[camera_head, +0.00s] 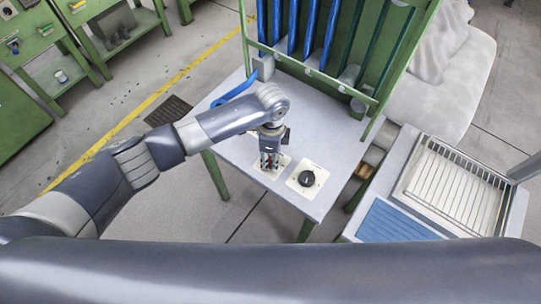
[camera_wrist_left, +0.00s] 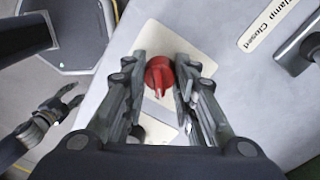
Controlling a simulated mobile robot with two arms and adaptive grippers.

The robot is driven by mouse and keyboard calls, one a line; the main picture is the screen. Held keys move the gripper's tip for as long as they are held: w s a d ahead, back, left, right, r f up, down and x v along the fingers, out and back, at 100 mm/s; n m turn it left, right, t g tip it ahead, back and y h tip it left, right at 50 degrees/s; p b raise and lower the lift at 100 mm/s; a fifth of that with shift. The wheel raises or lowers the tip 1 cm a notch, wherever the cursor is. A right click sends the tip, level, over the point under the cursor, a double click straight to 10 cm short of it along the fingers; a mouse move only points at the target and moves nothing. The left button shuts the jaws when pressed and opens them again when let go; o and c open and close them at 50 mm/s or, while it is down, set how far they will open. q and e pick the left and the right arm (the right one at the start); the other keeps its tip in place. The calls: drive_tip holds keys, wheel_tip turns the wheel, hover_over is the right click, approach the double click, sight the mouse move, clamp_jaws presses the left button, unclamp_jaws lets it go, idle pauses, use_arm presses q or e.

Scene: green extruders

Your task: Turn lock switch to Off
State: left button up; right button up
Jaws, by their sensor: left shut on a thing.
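The red lock switch (camera_wrist_left: 158,75) is a round knob with a raised grip, on a cream plate (camera_wrist_left: 165,40) in the left wrist view. My left gripper (camera_wrist_left: 163,82) is shut on it, with one finger on each side. In the head view my left gripper (camera_head: 270,162) points down at the plate on the grey table, and it largely hides the switch. A dark gripper-like shape (camera_wrist_left: 48,112), perhaps my right gripper, shows small at the left of the wrist view; its jaw state is unclear.
A black knob (camera_head: 306,179) on its own cream plate sits right of the gripper on the table (camera_head: 320,135). A blue handle (camera_head: 235,88) lies behind my left arm. A green frame with blue bars (camera_head: 310,35) rises behind. A "Clamp Closed" label (camera_wrist_left: 268,24) is nearby.

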use_arm(q)
drive_tip(key=shift+m, duration=1)
drive_tip(key=o, duration=1.1)
drive_tip(key=r, duration=1.2)
drive_tip(key=shift+w+d, duration=0.15)
drive_tip(key=shift+w, duration=0.15)
